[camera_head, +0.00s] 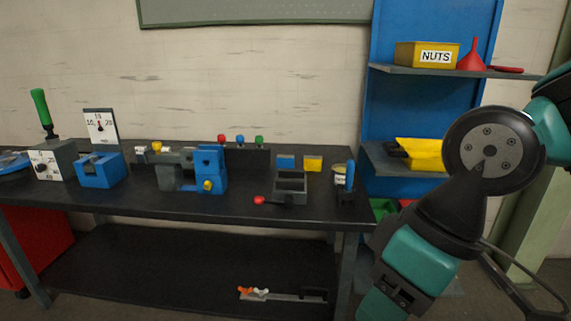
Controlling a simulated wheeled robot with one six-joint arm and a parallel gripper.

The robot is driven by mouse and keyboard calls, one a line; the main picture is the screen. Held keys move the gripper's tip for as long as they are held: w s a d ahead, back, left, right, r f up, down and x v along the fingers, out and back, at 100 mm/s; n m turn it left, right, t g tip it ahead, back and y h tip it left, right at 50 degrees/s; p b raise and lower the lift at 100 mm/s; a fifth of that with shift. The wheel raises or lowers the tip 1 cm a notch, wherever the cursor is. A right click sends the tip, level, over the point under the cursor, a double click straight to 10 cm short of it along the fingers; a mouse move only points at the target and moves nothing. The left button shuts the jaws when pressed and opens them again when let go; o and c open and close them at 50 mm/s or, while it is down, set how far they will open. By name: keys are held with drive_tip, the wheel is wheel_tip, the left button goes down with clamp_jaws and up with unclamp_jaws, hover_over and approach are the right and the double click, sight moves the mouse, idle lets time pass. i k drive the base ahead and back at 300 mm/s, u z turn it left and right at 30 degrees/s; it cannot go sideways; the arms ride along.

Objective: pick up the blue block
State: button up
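Several blue things stand on the dark workbench (130,205), and I cannot tell which one is the blue block. A blue boxy piece (97,173) with a grey part in its top sits at the left. A taller blue block-like piece (211,160) with a yellow knob is part of, or against, a grey fixture near the middle. A small flat blue piece (286,162) stands beside a yellow one behind a grey open box. My arm fills the right side, apart from the bench things. My gripper's fingers do not show.
A grey box (290,186) with a red-knobbed handle sits at the bench's right. A green-handled device (52,161) stands at the left. A blue shelf unit (398,110) with a NUTS bin (427,55) stands right of the bench. The bench's front strip is mostly clear.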

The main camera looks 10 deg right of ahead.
sight(283, 162)
drive_tip(key=u, duration=0.55)
drive_tip(key=i, duration=1.4)
drive_tip(key=z, duration=0.35)
drive_tip(key=i, duration=1.1)
drive_tip(key=z, duration=0.7)
